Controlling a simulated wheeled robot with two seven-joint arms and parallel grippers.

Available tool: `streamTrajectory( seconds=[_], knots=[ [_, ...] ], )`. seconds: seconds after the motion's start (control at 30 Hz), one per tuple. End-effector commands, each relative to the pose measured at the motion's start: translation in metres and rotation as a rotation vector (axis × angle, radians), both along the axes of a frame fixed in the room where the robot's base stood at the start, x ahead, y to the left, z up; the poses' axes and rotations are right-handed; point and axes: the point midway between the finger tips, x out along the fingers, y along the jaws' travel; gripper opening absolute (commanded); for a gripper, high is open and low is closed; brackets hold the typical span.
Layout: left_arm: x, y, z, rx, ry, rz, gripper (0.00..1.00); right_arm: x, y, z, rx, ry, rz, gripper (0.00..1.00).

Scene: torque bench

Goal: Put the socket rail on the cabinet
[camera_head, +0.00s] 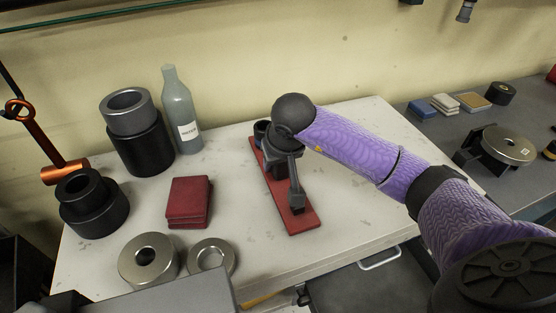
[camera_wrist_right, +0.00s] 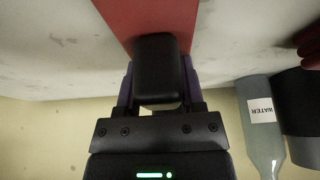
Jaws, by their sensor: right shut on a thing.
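The socket rail is a long red strip (camera_head: 301,220) with dark sockets on it. It lies on, or just over, the white top (camera_head: 345,215) of what looks like the cabinet, slanting from back left to front right. My right gripper (camera_head: 285,178) is over the middle of the rail and hides part of it. In the right wrist view, its jaws (camera_wrist_right: 158,95) are shut on a black socket (camera_wrist_right: 157,62) of the rail, with the red strip (camera_wrist_right: 150,14) beyond. I cannot tell whether the rail touches the top. My left gripper is not in view.
Left of the rail stand a water bottle (camera_head: 181,115), a stacked grey-and-black cylinder (camera_head: 140,145), red folded cloths (camera_head: 188,203), metal rings (camera_head: 148,259) and a black stepped part (camera_head: 93,205). A grey bench (camera_head: 440,130) with small items is at right. The white top right of the rail is clear.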

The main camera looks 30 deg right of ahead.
Motion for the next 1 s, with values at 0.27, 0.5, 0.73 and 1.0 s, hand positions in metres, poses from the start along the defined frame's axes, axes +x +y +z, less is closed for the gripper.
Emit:
streamTrajectory(
  seconds=[0.27, 0.5, 0.73, 1.0],
  knots=[
    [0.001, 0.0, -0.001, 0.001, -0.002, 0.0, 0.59, 0.0, 0.0, -0.001, 0.0, 0.0, 0.0, 0.85],
    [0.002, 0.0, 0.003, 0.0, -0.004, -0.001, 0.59, 0.0, 0.0, 0.003, 0.001, 0.0, 0.0, 0.85],
    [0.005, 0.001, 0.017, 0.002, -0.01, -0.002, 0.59, -0.019, 0.004, 0.056, -0.004, -0.005, 0.001, 0.85],
    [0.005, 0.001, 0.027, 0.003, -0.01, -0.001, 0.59, -0.041, 0.01, 0.108, 0.0, -0.002, 0.0, 0.85]
  ],
)
